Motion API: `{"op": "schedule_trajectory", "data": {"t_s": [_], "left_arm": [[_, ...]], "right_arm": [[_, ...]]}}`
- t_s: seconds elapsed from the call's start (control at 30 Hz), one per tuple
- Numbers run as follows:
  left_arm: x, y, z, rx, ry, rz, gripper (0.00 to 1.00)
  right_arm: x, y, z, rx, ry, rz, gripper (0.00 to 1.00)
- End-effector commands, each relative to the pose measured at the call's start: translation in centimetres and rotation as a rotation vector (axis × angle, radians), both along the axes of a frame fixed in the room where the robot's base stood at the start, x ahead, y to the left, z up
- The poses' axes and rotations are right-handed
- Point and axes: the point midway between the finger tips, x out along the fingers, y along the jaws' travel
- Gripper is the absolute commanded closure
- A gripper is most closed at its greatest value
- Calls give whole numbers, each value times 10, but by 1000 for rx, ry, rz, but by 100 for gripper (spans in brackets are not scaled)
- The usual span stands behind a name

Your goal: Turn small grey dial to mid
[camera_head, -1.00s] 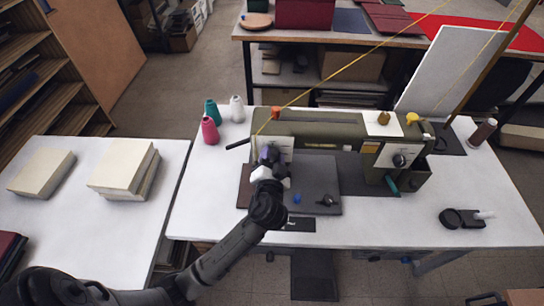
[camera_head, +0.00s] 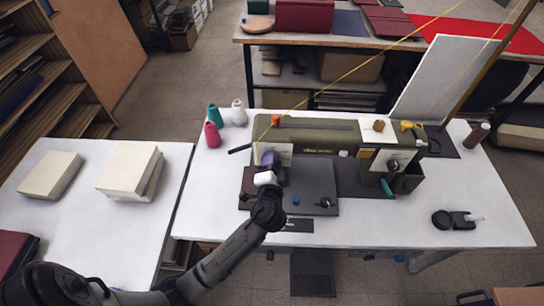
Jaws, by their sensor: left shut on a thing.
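An olive-green sewing machine (camera_head: 325,138) stands on the white table. My left gripper (camera_head: 270,160) is at the pale panel (camera_head: 284,150) on the machine's left end. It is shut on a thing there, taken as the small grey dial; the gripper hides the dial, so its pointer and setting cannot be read. A larger black knob (camera_head: 393,165) shows on the machine's right end, apart from the gripper. My right gripper is not in view.
Teal (camera_head: 214,116), pink (camera_head: 212,134) and white (camera_head: 238,112) spools stand left of the machine. A dark plate (camera_head: 318,180) with a blue knob (camera_head: 295,201) lies in front. A black round tool (camera_head: 441,219) lies right.

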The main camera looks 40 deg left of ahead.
Motion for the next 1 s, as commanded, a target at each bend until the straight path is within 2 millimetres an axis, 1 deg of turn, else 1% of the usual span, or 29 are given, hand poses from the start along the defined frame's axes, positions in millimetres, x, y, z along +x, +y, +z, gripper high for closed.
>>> {"op": "schedule_trajectory", "data": {"t_s": [0.03,0.4,0.7,1.0], "left_arm": [[0,0,5,35,30,0,88],[0,0,4,284,227,-2,88],[0,0,3,412,328,-1,88],[0,0,1,469,372,-1,88]], "right_arm": [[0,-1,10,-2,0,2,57],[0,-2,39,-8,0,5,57],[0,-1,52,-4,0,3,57],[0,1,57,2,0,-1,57]]}}
